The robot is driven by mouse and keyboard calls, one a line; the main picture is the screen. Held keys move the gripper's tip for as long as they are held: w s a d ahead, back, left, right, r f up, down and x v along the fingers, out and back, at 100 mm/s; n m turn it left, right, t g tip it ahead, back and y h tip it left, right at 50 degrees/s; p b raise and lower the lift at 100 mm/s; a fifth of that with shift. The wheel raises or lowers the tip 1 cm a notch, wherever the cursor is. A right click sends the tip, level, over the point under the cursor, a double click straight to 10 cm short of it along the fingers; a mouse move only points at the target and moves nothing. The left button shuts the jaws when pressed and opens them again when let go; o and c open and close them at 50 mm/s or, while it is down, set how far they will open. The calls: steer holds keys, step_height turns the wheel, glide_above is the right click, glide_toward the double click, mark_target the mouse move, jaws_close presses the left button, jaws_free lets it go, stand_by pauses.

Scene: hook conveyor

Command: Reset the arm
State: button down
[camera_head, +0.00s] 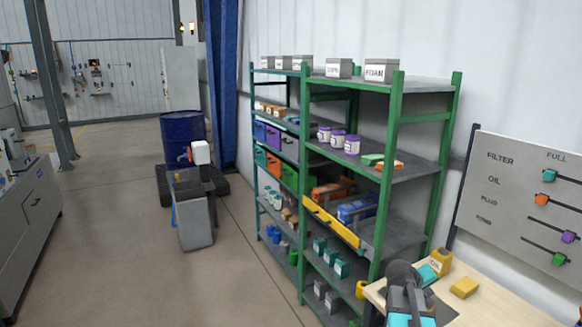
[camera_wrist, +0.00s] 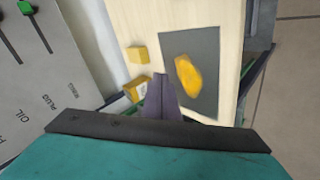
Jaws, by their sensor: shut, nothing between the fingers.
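My gripper (camera_wrist: 161,85) shows in the wrist view as a narrow grey-purple shape with its fingers together and nothing between them. It points over a pale wooden table (camera_wrist: 133,16). In the head view, my arm is folded at the bottom right, in front of the table (camera_head: 487,312), and I cannot make out the fingertips there.
A dark mat (camera_wrist: 204,45) on the table bears a yellow-orange rounded item (camera_wrist: 188,76). A yellow block (camera_wrist: 137,54) and a labelled yellow container (camera_head: 441,262) stand close by. A green shelf rack (camera_head: 388,145) and a slider board (camera_head: 515,190) flank the table. Open floor (camera_head: 110,230) lies left.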

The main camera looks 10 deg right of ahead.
steer(key=a+f+y, duration=0.2)
steer(key=a+f, duration=0.2)
steer(key=a, duration=0.4)
steer(key=s+a+f+g+y, duration=0.1)
steer(key=a+f, duration=0.4)
steer(key=a, duration=0.2)
steer(key=a+f+y, duration=0.2)
steer(key=a+f, duration=0.2)
steer(key=a, duration=0.4)
steer(key=s+a+f+g+y, duration=0.15)
steer(key=s+a+f, duration=0.25)
steer(key=a, duration=0.6)
steer(key=s+a+f+g+y, duration=0.1)
steer(key=s+a+f+y, duration=0.3)
steer(key=a, duration=0.5)
steer(key=s+f+g+b, duration=0.1)
steer(key=s+f+b, duration=0.6)
steer(key=f, duration=0.6)
steer(key=s+f+g+h+b, duration=0.1)
steer(key=s+f+g+b, duration=0.1)
steer(key=s+f+b, duration=0.5)
steer(key=s+f+g+b, duration=0.2)
steer(key=s+f+b, duration=0.6)
steer(key=f, duration=1.2)
steer(key=s, duration=0.3)
steer(key=shift+d+n, duration=0.15)
steer(key=shift+n, duration=0.15)
steer(key=shift+f+h, duration=0.1)
steer(key=shift+h, duration=0.15)
